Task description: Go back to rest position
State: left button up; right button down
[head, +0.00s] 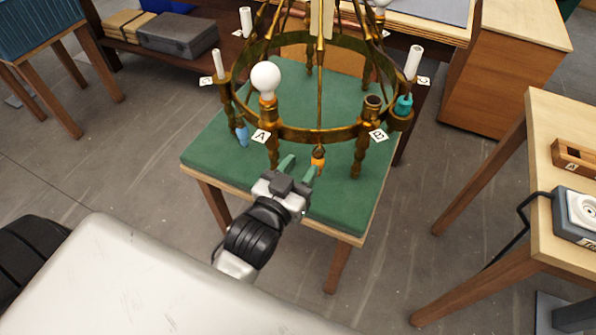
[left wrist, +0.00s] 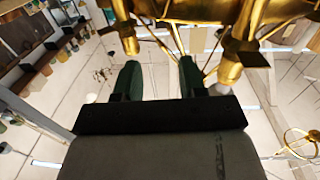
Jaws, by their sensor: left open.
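My left gripper (head: 303,167) is open at the front edge of the green-topped table (head: 210,150), just below the brass ring lamp (head: 320,134). Its two green fingers also show in the left wrist view (left wrist: 158,80), apart and with nothing between them, with brass lamp parts beyond them. An orange-tipped piece (head: 318,160) hangs beside the right finger in the head view; I cannot tell if they touch. The lamp holds a white bulb (head: 266,78) at the arm tagged A and an empty socket (head: 373,101) at B. My right gripper is not in view.
A wooden table with a tester-like box (head: 577,214) and a small wooden block (head: 575,158) stands at the right. A grey case (head: 178,35) lies on a low shelf at the back left. Bare grey floor (head: 130,165) lies left of the green table.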

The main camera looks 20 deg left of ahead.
pick_arm(q)
jog(key=shift+s, duration=0.45)
jog(key=f+g, duration=0.1)
jog(key=f, duration=0.4)
jog(key=d+f+g+p, duration=0.1)
jog(key=f+g, duration=0.1)
jog(key=f, duration=0.4)
jog(key=f+g, duration=0.1)
jog(key=f, duration=0.5)
jog(key=shift+s+d+f+m+g, duration=0.1)
jog(key=shift+s+d+m+g, duration=0.1)
jog(key=shift+d+m+g, duration=0.15)
jog(key=s+a+f+g+p, duration=0.15)
jog(key=s+f, duration=0.25)
jog(key=f, duration=0.4)
jog(key=s+f+g, duration=0.3)
jog(key=f, duration=0.5)
jog(key=s+a+f+g, duration=0.2)
jog(key=s+f, duration=0.3)
jog(key=s, duration=0.3)
jog(key=s+a+f+g+y+p, duration=0.1)
jog(key=s+a+f+g, duration=0.2)
jog(key=s, duration=0.6)
jog(key=s+a+f+g, duration=0.2)
jog(key=s+a+f, duration=0.1)
jog(key=s+f, duration=0.5)
jog(key=shift+s+g+y+p, duration=0.4)
jog(key=shift+s, duration=0.05)
jog(key=shift+m, duration=0.25)
